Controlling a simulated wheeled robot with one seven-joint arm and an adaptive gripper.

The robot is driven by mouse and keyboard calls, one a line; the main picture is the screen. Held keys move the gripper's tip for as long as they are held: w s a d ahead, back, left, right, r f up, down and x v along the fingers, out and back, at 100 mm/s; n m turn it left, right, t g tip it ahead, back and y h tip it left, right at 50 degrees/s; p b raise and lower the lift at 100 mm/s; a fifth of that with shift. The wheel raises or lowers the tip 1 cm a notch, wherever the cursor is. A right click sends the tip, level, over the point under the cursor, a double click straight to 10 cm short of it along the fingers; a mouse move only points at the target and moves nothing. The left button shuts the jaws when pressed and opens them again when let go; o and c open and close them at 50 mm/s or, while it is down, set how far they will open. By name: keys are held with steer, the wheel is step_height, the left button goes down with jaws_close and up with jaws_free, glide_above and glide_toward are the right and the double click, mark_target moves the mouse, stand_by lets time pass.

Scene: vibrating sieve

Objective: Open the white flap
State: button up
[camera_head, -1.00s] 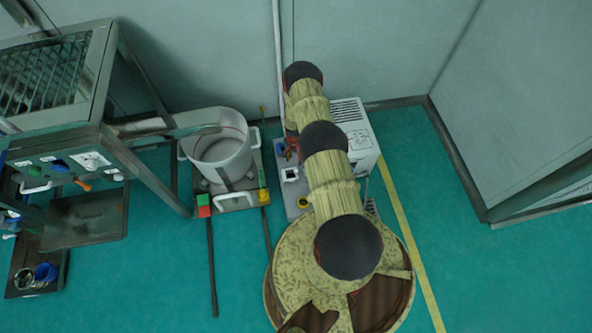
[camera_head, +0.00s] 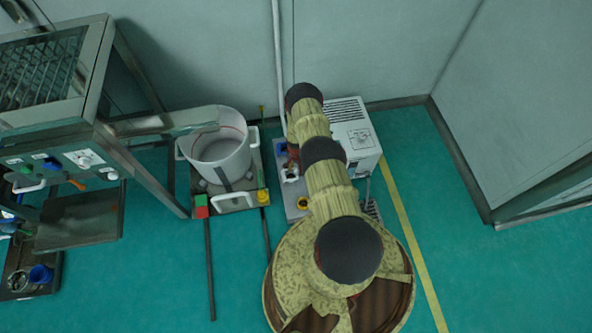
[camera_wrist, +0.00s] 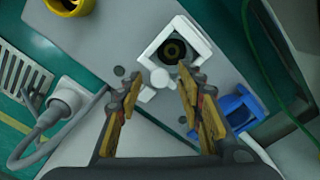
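A white square-framed socket (camera_wrist: 152,52) with a dark round inside sits on the grey panel in the wrist view. A small white tab (camera_wrist: 158,82) juts from its near side. I cannot tell for certain which white part is the flap. My gripper (camera_wrist: 160,77) is open, with its yellow-padded fingers apart. In the picture the tab lies between the fingertips, and the right fingertip overlaps the socket's edge. I cannot tell whether either touches. In the head view, my arm hides most of the gripper; the white socket (camera_head: 290,175) shows small beside it.
A blue socket (camera_wrist: 240,108) lies right of the fingers and a yellow ring (camera_wrist: 70,5) at the upper left. A grey-white plug with a cable (camera_wrist: 68,100) sits left. A white machine box (camera_head: 352,130) and a white bucket (camera_head: 220,150) flank my arm.

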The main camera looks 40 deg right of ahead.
steer(key=shift+c, duration=0.7)
steer(key=c, duration=0.7)
jaws_close()
